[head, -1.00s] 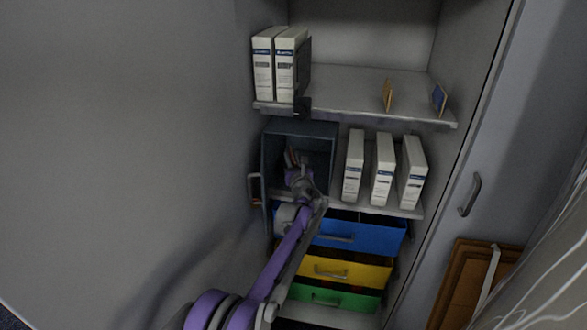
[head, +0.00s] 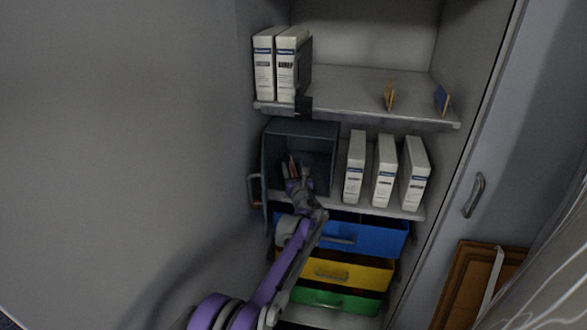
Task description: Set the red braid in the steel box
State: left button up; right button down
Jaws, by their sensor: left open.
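The steel box (head: 318,131) is a dark grey, open-fronted box on the middle shelf of the cabinet. A door-like panel with a handle (head: 254,190) stands at its left side. A small reddish, upright thing (head: 291,165) shows inside the box, just beyond my left gripper's fingers; it looks like the red braid, but it is too small to be sure. My left gripper (head: 297,178) is open at the box's mouth, reaching in from below. Its wrist hides the lower part of the box. My right gripper is not in view.
White binders (head: 383,170) stand right of the box, and two more (head: 280,62) stand on the shelf above. Blue (head: 365,236), yellow (head: 345,271) and green (head: 335,300) drawers lie below. A brown framed panel (head: 470,285) leans at the lower right.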

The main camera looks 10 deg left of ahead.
pick_arm(q)
jog(key=shift+r, duration=0.2)
jog(key=p+v, duration=0.1)
jog(key=v, duration=1.1)
jog(key=shift+f, duration=0.15)
